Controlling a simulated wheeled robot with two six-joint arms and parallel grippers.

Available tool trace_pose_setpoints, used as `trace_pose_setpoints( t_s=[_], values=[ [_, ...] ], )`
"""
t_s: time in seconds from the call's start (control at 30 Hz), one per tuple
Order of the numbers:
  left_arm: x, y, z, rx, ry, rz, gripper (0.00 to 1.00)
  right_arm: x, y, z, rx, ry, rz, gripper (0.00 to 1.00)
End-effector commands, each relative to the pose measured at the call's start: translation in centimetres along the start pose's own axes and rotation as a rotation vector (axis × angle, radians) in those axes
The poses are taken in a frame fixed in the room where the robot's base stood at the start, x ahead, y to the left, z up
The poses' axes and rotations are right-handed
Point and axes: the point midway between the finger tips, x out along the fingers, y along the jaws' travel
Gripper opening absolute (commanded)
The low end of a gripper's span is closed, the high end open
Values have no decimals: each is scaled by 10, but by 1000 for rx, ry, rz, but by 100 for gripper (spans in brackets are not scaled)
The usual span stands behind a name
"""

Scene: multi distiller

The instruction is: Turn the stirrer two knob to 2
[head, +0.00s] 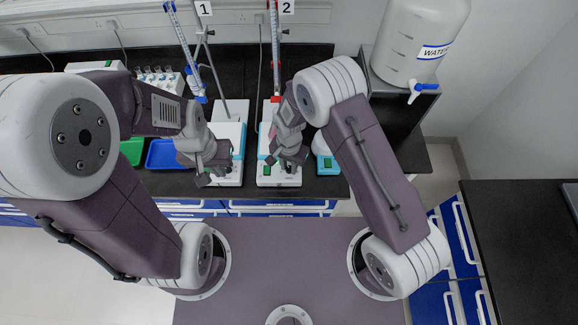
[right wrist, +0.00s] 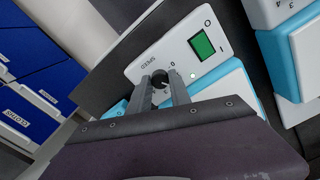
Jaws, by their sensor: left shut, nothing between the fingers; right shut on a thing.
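Stirrer two (head: 279,181) is a white and light-blue unit on the black bench below the "2" label (head: 287,7). In the right wrist view its white front panel (right wrist: 140,64) shows a green switch (right wrist: 203,46), the word SPEED and a small 0. Its dark round knob (right wrist: 160,77) sits between the fingertips of my right gripper (right wrist: 163,84), which is shut on it. In the head view my right gripper (head: 270,160) hides the knob. The knob's pointer setting cannot be read. My left gripper (head: 206,180) is shut and empty, in front of stirrer one (head: 231,136).
Stirrer one stands close to the left of stirrer two. A small white and blue device (head: 328,164) stands to the right. Glass columns on stands rise behind. Green (head: 131,151) and blue (head: 163,155) trays lie left, a water tank (head: 418,40) back right.

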Motion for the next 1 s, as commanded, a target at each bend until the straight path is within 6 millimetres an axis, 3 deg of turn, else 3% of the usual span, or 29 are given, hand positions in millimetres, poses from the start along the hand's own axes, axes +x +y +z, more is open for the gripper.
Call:
trace_pose_setpoints(
  t_s=[0.37,0.9,0.93,1.0],
  values=[
    [4,0,0,0,0,0,0,-2,-2,-2,145,5,-7,0],
    [4,0,0,0,0,0,0,-3,-2,-2,167,5,-8,0],
    [4,0,0,0,0,0,0,-3,-2,-2,167,5,-8,27],
    [4,0,0,0,0,0,0,-2,-2,-2,166,5,-8,46]
  ],
)
